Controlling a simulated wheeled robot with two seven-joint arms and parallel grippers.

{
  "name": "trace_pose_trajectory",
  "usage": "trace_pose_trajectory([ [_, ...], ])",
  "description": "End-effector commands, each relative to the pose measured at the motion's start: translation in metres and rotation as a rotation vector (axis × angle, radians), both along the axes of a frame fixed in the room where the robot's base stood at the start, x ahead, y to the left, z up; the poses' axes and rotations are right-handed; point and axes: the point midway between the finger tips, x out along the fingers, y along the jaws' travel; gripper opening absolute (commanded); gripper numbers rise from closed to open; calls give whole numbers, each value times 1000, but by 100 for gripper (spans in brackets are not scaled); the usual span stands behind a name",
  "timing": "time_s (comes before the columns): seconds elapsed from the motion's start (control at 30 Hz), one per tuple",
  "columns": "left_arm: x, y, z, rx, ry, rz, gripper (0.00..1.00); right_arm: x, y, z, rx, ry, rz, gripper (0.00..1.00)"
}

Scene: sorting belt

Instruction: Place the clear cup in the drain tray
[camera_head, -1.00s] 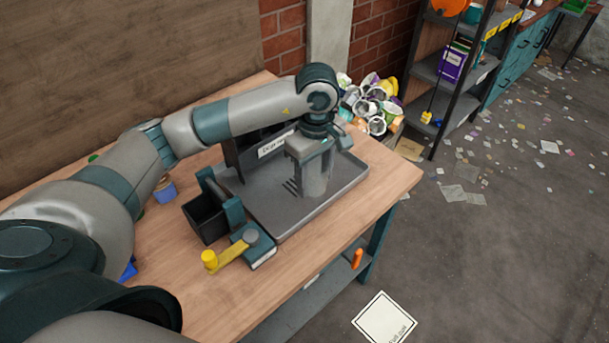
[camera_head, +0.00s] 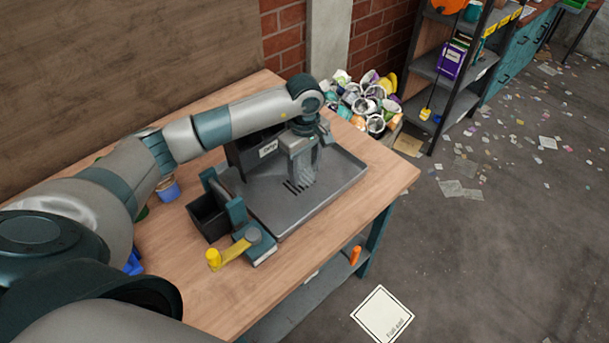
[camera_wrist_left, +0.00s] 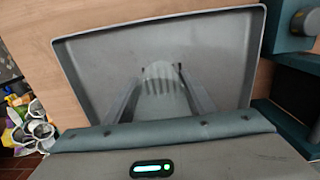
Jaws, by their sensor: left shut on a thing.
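The drain tray (camera_head: 335,192) is a wide, shallow grey tray with a raised rim and dark slots, lying on the wooden table; in the left wrist view its bare floor (camera_wrist_left: 100,60) fills much of the picture. My left gripper (camera_head: 303,168) points down over the tray. In the left wrist view its two fingers (camera_wrist_left: 161,92) are shut on the clear cup (camera_wrist_left: 160,72), a see-through ribbed cup. In the head view the cup is hard to make out among the fingers. I cannot tell whether its base touches the tray. My right gripper is not in view.
A dark open box (camera_head: 209,218) and a teal device with a yellow handle (camera_head: 235,252) stand at the tray's front left. A dark bin with a label (camera_head: 268,150) stands behind the tray. A pile of cups (camera_head: 375,105) lies beyond the table. The table's front right is clear.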

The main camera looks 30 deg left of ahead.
Motion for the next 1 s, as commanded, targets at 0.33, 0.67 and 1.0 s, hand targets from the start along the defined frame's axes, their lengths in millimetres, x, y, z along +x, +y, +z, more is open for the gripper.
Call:
trace_pose_trajectory([
  [0.33,-1,0,-32,2,2,-1,25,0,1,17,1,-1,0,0],
  [0.67,-1,0,-35,1,1,-1,25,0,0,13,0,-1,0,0],
  [1.0,-1,0,-35,1,1,0,69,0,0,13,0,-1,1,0],
])
